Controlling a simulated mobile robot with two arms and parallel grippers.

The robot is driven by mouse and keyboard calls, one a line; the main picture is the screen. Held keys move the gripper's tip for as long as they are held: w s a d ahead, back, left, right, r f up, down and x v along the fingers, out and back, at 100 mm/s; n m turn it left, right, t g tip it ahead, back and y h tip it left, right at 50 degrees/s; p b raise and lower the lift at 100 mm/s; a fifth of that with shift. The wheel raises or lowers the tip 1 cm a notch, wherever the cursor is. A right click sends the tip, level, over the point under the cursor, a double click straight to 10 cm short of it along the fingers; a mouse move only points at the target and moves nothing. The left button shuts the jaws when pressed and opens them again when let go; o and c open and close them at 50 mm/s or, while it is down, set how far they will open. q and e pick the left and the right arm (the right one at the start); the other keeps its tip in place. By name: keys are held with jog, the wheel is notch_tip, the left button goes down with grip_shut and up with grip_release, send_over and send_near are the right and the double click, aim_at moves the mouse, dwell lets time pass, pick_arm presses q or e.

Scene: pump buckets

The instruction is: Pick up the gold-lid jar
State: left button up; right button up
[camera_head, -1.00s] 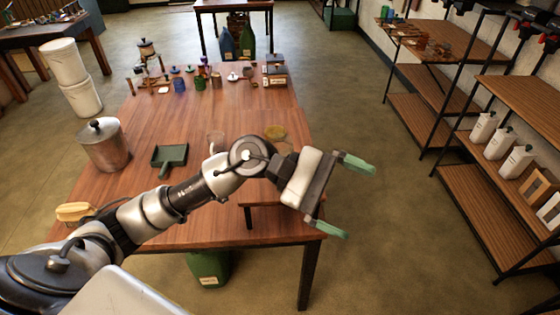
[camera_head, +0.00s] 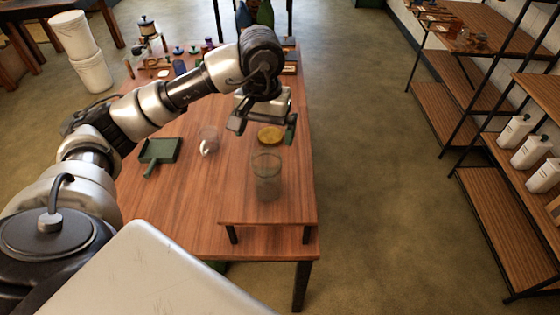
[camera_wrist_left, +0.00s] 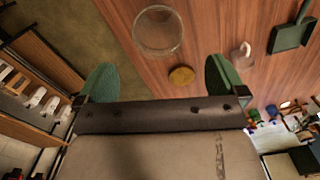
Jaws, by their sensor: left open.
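A round gold lid (camera_head: 270,137) shows near the right side of the table in the head view, just below my left gripper. It also shows in the left wrist view (camera_wrist_left: 181,76), between the fingers but beyond them. I cannot tell how much clear jar body is under it. A clear glass jar (camera_head: 267,180) stands nearer the front, and its round rim shows in the left wrist view (camera_wrist_left: 158,32). My left gripper (camera_head: 264,127) is open and empty, pointing down, with its green fingers apart around the lid's line of sight. My right gripper is not in view.
The glass jar stands on a low wooden riser (camera_head: 265,213) on the table (camera_head: 170,215). A green dustpan (camera_head: 160,151) and a small clear cup (camera_head: 208,140) lie to the left. Several small bottles stand at the back. Shelves (camera_head: 500,145) stand at the right, past open floor.

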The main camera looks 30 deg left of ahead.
aim_at(266, 164)
pick_arm(q)
jog(key=f, duration=0.1)
jog(key=s+f, duration=0.1)
jog(key=s+f+p, duration=0.1)
jog(key=f, duration=0.1)
jog(key=shift+w+f, duration=0.15)
jog(key=shift+f, duration=0.1)
jog(key=f+p, duration=0.2)
jog(key=f, duration=0.1)
jog(key=f+p, duration=0.1)
jog(key=shift+w+d+f, duration=0.25)
jog(key=shift+w, duration=0.15)
jog(key=shift+f, duration=0.4)
jog(key=shift+c, duration=1.5)
jog(key=c, duration=0.7)
jog(key=shift+c, duration=0.6)
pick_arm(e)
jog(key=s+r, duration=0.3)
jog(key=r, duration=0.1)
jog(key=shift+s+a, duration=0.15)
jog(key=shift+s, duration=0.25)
